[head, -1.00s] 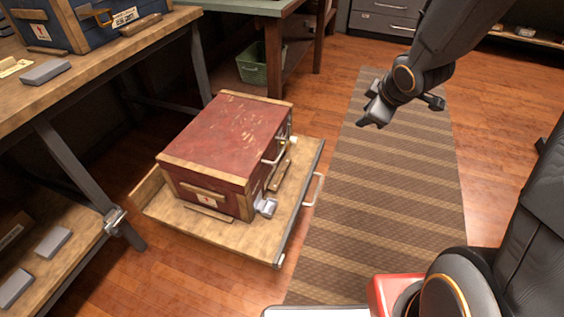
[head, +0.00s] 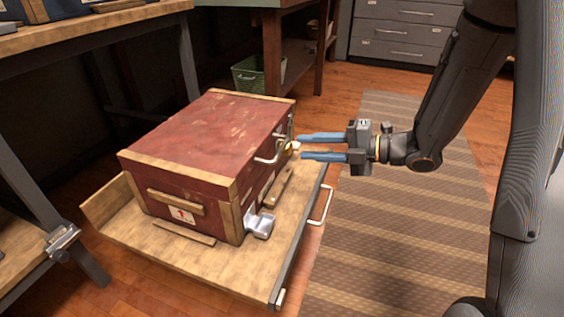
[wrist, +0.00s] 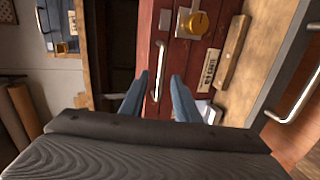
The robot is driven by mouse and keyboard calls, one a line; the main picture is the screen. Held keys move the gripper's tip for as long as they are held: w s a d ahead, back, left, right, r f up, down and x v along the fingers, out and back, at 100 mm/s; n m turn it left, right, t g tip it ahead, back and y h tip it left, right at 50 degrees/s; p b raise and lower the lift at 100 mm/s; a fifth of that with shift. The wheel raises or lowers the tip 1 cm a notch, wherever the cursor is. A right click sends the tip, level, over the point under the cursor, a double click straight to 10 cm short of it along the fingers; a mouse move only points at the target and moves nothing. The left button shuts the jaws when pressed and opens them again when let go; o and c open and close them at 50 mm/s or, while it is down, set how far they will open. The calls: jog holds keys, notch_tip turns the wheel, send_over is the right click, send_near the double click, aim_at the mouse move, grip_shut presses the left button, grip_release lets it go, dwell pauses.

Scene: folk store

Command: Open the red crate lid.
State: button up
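The red crate (head: 185,190) stands upright on a pull-out wooden tray, its worn red lid (head: 205,135) shut and edged in wood. A pale metal handle (head: 270,153) is on the lid's right-hand edge. It also shows in the wrist view as a long bar handle (wrist: 157,72), with a brass knob latch (wrist: 198,22) to its right. My gripper (head: 300,147) has its blue fingers apart, level, pointing left at the crate's handle side. In the wrist view the handle appears between my fingertips (wrist: 160,74). Nothing shows as gripped, and the exact gap to the handle is unclear.
The wooden tray (head: 110,205) has its own metal handle (head: 322,205) at its right edge. A workbench (head: 85,32) stands at the left. The striped rug (head: 390,240) at the right is clear.

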aim_at(281, 147)
jog(key=shift+n+y, duration=0.3)
jog(key=b+x, duration=0.1)
jog(key=x, duration=0.1)
jog(key=b+x, duration=0.1)
jog(key=x, duration=0.2)
jog(key=b+x, duration=0.1)
jog(key=x, duration=0.2)
jog(key=shift+s+f, duration=0.25)
jog(key=shift+s, duration=0.1)
jog(key=shift+c, duration=0.2)
grip_shut()
